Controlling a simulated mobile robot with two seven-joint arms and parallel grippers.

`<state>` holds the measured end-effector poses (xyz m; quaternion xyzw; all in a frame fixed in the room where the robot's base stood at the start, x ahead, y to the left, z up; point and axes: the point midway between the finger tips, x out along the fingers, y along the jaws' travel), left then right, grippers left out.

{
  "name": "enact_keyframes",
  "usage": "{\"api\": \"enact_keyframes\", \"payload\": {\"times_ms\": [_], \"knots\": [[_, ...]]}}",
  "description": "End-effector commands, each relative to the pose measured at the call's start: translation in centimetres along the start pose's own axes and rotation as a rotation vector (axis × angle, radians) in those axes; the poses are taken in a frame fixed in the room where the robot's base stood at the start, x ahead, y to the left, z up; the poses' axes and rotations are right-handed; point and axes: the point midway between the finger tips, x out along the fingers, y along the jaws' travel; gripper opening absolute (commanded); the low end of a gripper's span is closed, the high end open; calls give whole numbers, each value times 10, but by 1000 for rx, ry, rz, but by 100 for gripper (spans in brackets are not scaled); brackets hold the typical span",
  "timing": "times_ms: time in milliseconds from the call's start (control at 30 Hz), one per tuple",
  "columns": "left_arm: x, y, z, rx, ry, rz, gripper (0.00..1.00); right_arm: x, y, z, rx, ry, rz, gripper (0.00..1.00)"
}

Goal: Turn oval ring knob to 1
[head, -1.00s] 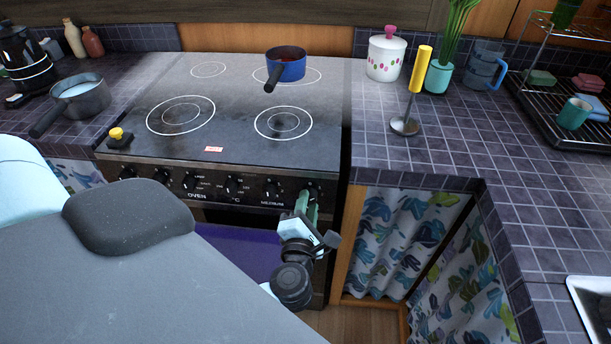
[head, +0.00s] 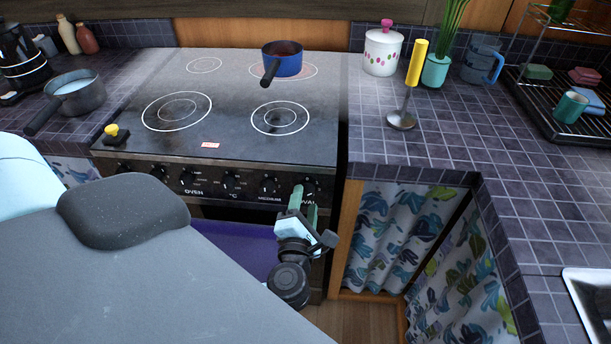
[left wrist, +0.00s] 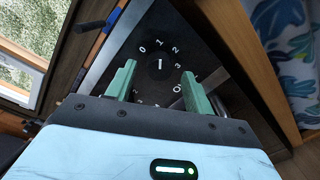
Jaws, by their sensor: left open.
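The oval ring knob (left wrist: 159,64) is a dark round knob with a white mark, and numbers from 0 upward arc around it. Its mark is lined up with the 1. In the head view it is the rightmost knob (head: 311,186) on the stove front, partly hidden by my gripper. My left gripper (left wrist: 158,76) is open, its green fingers on either side of the knob with gaps. It also shows in the head view (head: 305,196). The oval ring (head: 314,71) at the back right of the hob looks reddish under a blue saucepan (head: 284,62). My right gripper is not in view.
More knobs (head: 231,181) line the stove front to the left. A yellow-knobbed item (head: 112,131) sits at the hob's front left corner. A grey pan (head: 78,93) stands on the left counter. A yellow-handled tool (head: 416,65) stands on the right counter.

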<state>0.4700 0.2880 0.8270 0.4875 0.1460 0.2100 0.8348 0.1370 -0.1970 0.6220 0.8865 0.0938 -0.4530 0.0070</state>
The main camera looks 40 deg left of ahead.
Motion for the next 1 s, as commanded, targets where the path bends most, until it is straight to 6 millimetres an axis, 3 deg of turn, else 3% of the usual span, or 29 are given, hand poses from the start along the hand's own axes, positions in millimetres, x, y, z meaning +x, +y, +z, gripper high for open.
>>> {"api": "enact_keyframes", "payload": {"times_ms": [400,1000], "knots": [[-60,-1,-1,-1,2,-2,53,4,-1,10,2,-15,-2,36],[-68,0,0,-1,0,1,53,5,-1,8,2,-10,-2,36]]}}
